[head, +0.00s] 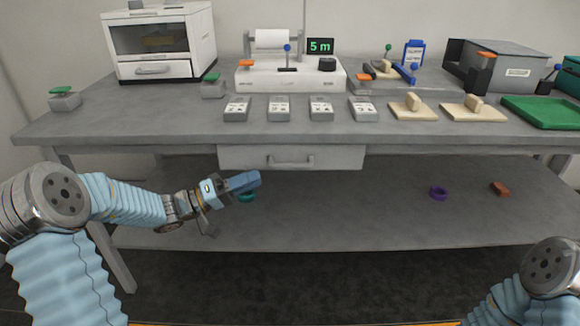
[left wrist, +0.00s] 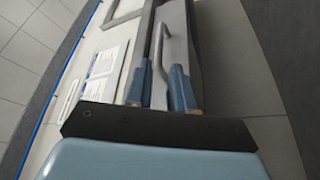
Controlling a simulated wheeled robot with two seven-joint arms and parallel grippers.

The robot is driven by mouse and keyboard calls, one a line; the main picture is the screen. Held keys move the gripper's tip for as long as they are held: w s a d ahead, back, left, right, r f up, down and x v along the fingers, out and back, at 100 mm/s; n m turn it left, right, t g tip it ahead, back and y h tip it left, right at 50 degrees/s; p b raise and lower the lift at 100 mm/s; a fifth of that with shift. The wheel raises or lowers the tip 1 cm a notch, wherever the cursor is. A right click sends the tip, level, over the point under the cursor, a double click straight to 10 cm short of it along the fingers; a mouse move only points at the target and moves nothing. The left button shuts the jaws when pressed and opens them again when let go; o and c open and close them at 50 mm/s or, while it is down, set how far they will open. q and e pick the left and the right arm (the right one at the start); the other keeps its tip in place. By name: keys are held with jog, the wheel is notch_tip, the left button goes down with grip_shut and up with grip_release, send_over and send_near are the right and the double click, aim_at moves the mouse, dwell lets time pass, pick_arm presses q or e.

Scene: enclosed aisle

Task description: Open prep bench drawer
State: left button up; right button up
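The prep bench drawer (head: 238,157) is a grey front under the bench top and looks shut. Its handle (head: 290,162) is a pale horizontal bar at its middle. My left gripper (head: 250,181) is in front of and below the drawer's left part, left of the handle in the head view. In the left wrist view the two blue fingers of my left gripper (left wrist: 160,87) stand apart and empty. The metal handle (left wrist: 157,48) shows ahead of and between them; I cannot tell how far off it is. My right gripper is out of view.
The bench top (head: 180,127) carries grey blocks, a white machine (head: 290,75) and a green tray (head: 540,112). A lower shelf (head: 350,215) holds a teal ring (head: 246,198), a purple ring (head: 438,193) and a red-brown block (head: 500,188). The space before the drawer is otherwise clear.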

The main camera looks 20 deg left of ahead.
aim_at(290, 166)
pick_arm(q)
jog(key=p+x, duration=0.1)
jog(key=x, duration=0.9)
jog(key=shift+w+d, duration=0.1)
jog(key=shift+d, duration=0.15)
jog(key=shift+c, duration=0.5)
grip_shut()
